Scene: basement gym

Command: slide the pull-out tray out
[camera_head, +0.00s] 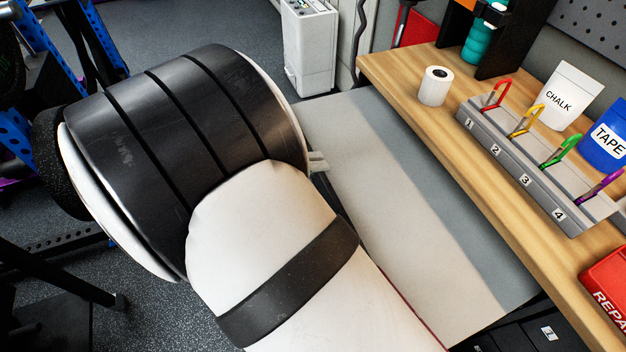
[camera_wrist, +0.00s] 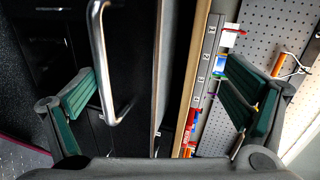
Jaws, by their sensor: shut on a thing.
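The pull-out tray (camera_head: 365,165) is a flat grey panel that juts out from below the wooden worktop in the head view. In the wrist view it shows nearly edge-on as a thin upright strip (camera_wrist: 160,75). A bent metal bar handle (camera_wrist: 99,60) is left of that strip. My gripper (camera_wrist: 165,100) has its two green-padded fingers far apart, with the handle and tray edge between them. It is shut on the handle; the exact contact is hard to see. In the head view my arm hides the gripper and the handle.
The wooden worktop (camera_head: 415,115) holds a white roll (camera_head: 435,86), a numbered clip rack (camera_head: 525,170), a chalk bag (camera_head: 572,95), a blue tape bag (camera_head: 608,135) and a red repair box (camera_head: 605,280). Dark drawers (camera_head: 535,330) are below. A rack with blue posts (camera_head: 95,30) stands left.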

